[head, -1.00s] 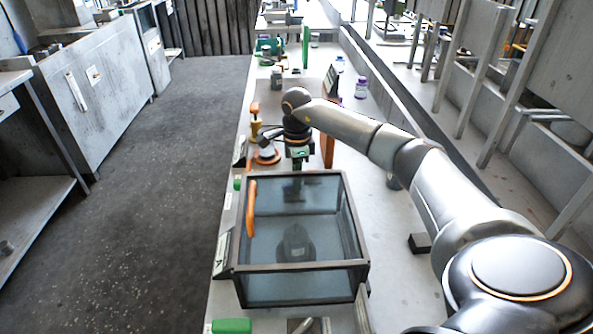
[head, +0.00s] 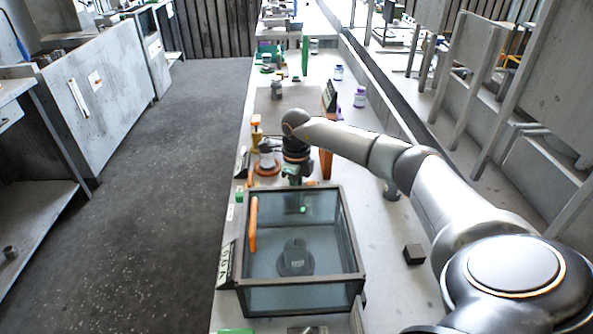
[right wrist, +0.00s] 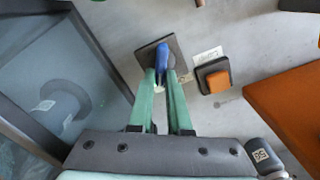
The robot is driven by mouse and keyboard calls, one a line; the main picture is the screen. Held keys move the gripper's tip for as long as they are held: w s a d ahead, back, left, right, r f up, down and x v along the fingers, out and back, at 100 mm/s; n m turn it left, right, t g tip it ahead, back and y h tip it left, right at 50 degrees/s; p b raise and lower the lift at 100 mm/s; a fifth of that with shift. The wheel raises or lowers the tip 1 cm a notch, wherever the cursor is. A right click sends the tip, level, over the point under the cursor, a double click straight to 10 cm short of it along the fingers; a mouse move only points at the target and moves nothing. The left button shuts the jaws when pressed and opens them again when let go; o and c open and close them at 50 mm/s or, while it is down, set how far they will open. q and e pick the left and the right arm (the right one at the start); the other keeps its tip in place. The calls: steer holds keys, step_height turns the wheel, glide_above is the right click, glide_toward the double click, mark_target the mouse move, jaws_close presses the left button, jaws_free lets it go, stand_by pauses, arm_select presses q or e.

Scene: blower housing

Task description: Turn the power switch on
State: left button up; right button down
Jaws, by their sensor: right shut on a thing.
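The right wrist view shows a blue switch lever (right wrist: 162,58) standing on a dark square plate (right wrist: 151,48) on the grey bench top. My right gripper (right wrist: 165,75) has its two green fingers closed around the lever, which sits between their tips. In the head view my right gripper (head: 294,178) is low just behind the glass-walled box; the lever is hidden there. I cannot tell from the lever which position the switch is in. My left gripper is not in view.
The dark-framed glass box (head: 300,279) stands close in front, with a dark round part (head: 295,262) inside. An orange button (right wrist: 217,81) on a dark base and an orange panel (right wrist: 290,112) are right of the lever. A black block (head: 413,254) lies on the bench (head: 385,270).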

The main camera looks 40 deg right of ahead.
stand_by(0.5)
steer(key=c, duration=0.9)
jaws_free()
steer(key=shift+o, duration=0.2)
step_height(320, 180, up, 13)
steer(key=shift+f, duration=0.2)
steer(key=shift+a+f, duration=0.1)
